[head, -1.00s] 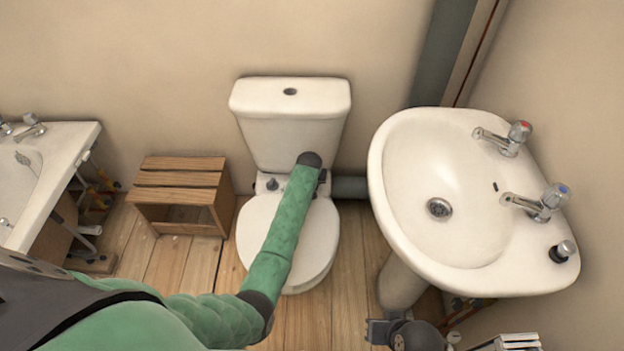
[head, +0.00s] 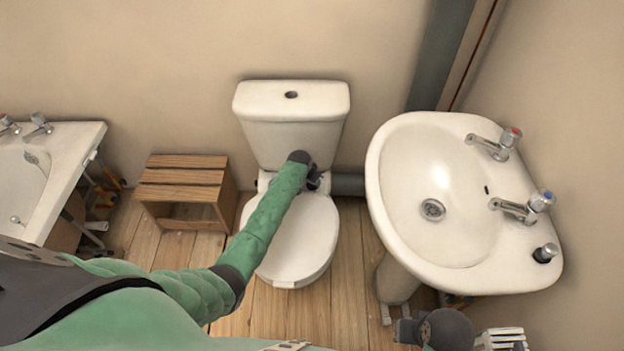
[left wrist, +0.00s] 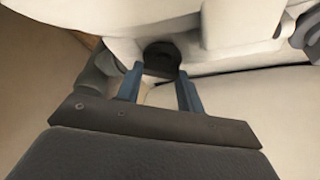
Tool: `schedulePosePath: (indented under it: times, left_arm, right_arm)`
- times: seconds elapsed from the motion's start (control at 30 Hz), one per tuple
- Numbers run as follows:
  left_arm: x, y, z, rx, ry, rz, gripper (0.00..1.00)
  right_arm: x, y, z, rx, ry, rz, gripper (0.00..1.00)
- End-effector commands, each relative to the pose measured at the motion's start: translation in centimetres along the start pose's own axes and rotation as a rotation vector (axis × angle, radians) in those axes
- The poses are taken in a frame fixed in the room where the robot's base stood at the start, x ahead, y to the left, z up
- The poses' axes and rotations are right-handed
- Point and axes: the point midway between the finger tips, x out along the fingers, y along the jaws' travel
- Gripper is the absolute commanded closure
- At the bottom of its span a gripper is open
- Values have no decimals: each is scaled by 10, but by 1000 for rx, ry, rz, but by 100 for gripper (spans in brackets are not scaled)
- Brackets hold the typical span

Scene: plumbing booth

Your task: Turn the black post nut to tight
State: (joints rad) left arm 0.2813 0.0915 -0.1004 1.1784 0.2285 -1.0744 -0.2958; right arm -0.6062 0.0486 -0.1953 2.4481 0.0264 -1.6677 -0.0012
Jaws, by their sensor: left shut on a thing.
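The black post nut (left wrist: 161,58) shows in the left wrist view as a dark round piece against white toilet parts, between and just beyond my fingertips. My left gripper (left wrist: 159,73) is shut on it, one blue-grey finger at each side. In the head view my left arm reaches over the toilet seat, and my left gripper (head: 315,181) is at the back of the toilet (head: 297,235), just below the cistern. The nut cannot be made out there. My right gripper (head: 402,331) is low beside the basin; its jaws are not clear.
The basin (head: 400,235) with two taps stands right of the toilet. A grey pipe (head: 348,184) runs behind the toilet toward it. A wooden stool (head: 182,178) and a bath (head: 75,150) are on the left. The wooden floor between stool and toilet is clear.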

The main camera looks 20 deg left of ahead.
Motion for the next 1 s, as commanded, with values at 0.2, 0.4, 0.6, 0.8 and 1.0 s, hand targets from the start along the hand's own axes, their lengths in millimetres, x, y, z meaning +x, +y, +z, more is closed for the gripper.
schedulePosePath:
  times: [0.2,0.4,0.6,0.8,1.0]
  left_arm:
    - [0,0,0,4,0,2,85]
    - [0,0,0,3,0,1,55]
    - [0,0,0,3,0,1,40]
    - [-2,0,0,3,1,1,40]
    - [-21,0,0,4,3,0,40]
  right_arm:
    - [0,0,1,2,-3,0,100]
    - [0,0,1,2,-3,0,100]
    - [0,0,1,2,-2,-1,100]
    - [0,0,0,1,0,-1,100]
    - [1,0,-1,-2,6,-1,100]
